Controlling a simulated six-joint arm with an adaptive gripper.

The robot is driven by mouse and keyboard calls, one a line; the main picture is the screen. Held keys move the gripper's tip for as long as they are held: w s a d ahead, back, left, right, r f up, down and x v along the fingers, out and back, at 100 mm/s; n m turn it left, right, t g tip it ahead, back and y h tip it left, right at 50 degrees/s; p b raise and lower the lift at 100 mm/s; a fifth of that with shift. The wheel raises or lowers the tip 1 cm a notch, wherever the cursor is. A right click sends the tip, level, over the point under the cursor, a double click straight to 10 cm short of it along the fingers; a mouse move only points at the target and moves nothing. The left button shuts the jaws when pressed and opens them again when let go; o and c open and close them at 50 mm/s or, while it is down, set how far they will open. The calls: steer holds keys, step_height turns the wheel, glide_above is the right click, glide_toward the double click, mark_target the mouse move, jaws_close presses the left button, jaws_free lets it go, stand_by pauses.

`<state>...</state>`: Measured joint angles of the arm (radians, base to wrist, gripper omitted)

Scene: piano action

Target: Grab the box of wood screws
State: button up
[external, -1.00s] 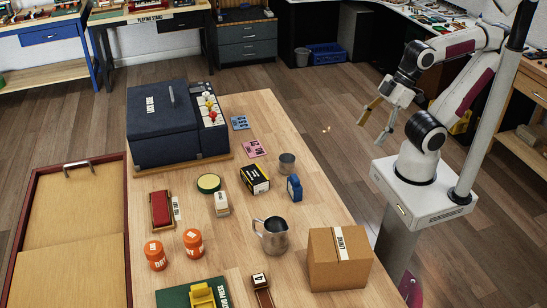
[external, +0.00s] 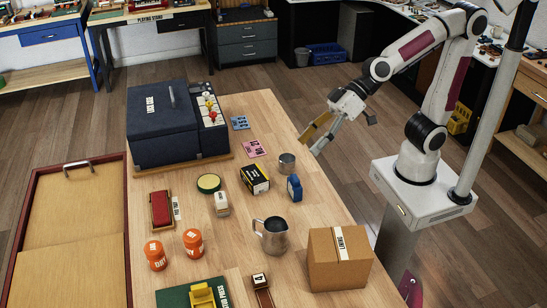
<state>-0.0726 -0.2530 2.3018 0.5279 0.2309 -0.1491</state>
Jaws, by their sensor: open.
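A small black and yellow box (external: 255,179) lies on the wooden table, right of the middle group of items; its print is too small to read, but it looks like the box of wood screws. My gripper (external: 311,147) is open and empty. It hangs near the table's right edge, above and to the right of the small box, pointing down and left. The gripper and the box are clearly apart.
A metal cup (external: 286,163) and a blue item (external: 294,188) stand just right of the small box. A metal pitcher (external: 272,235) and a cardboard box (external: 339,260) stand nearer the front. A dark blue case (external: 165,130) fills the back left.

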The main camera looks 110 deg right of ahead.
steer(key=w+d+f+m+t+h, duration=0.1)
steer(key=w+m, duration=0.1)
steer(key=w, duration=0.4)
steer(key=w+d+f+m+t+h, duration=0.1)
steer(key=w+d+f, duration=0.1)
steer(key=w, duration=0.3)
steer(key=m+g+h, duration=0.4)
steer(key=m+h, duration=0.3)
steer(key=h, duration=0.4)
glide_above(255, 179)
steer(key=w+a, duration=0.5)
steer(key=a, duration=0.2)
step_height(255, 179, down, 16)
steer(key=s+f+m+g+h, duration=0.1)
steer(key=s+f, duration=0.1)
steer(key=s+d+f+g+h, duration=0.1)
steer(key=s+f+g, duration=0.1)
steer(key=s+f, duration=0.1)
steer(key=s+f+m+g+h, duration=0.1)
steer(key=s+f, duration=0.1)
steer(key=f, duration=0.1)
steer(key=shift+s+d+m+g, duration=0.2)
steer(key=shift+d+m+g, duration=0.1)
steer(key=shift+g, duration=0.1)
steer(key=shift+s+f+h, duration=0.3)
steer(key=shift+s+f, duration=0.05)
steer(key=shift+x, duration=1.25)
